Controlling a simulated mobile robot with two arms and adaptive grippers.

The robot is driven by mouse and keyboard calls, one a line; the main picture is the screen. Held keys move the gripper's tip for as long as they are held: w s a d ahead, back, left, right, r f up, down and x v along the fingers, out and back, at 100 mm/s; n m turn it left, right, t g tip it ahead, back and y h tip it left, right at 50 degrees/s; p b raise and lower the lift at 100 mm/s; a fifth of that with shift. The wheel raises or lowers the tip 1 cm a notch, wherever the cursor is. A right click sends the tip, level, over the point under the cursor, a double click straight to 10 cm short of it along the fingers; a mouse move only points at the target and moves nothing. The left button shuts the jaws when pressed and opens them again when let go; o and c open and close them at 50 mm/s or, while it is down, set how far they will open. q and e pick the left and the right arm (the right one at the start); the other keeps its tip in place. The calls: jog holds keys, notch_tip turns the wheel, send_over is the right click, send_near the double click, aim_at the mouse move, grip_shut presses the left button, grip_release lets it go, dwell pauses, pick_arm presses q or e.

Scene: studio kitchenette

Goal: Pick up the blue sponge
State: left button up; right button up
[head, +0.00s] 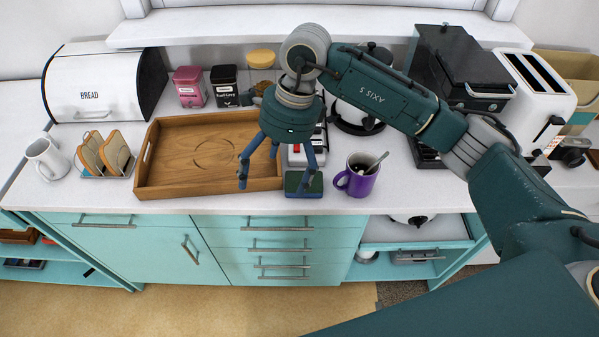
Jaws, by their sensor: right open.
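The blue sponge (316,187) appears as a small block with a dark greenish top and blue edges. It lies on the white counter near the front edge, between the wooden tray and the purple mug. My right gripper (273,183) is open and points down, with its fingers spread wide. One fingertip overlaps the sponge in the picture, and the other is to the left over the tray. I cannot tell whether the fingertip touches the sponge. Nothing is between the fingers. My left gripper is not in view.
A purple mug (358,178) with a spoon stands close right of the sponge. The wooden tray (160,178) is close on the left. A white kettle (352,112) stands behind, partly hidden by my arm. A toaster (540,96) is at right.

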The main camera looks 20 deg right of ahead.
jog(key=w+d+h, duration=0.3)
jog(key=d, duration=0.5)
jog(key=f, duration=0.1)
jog(key=f+p, duration=0.2)
jog(key=shift+s+f+t, duration=0.3)
jog(key=f+p, duration=0.2)
jog(key=f, duration=0.1)
jog(key=f+p, duration=0.1)
jog(key=shift+a+f, duration=0.25)
jog(key=shift+f, duration=0.55)
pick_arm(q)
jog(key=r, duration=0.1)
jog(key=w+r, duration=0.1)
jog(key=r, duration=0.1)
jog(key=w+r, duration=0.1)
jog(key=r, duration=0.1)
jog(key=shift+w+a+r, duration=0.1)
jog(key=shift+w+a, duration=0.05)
pick_arm(e)
jog(key=c, duration=0.8)
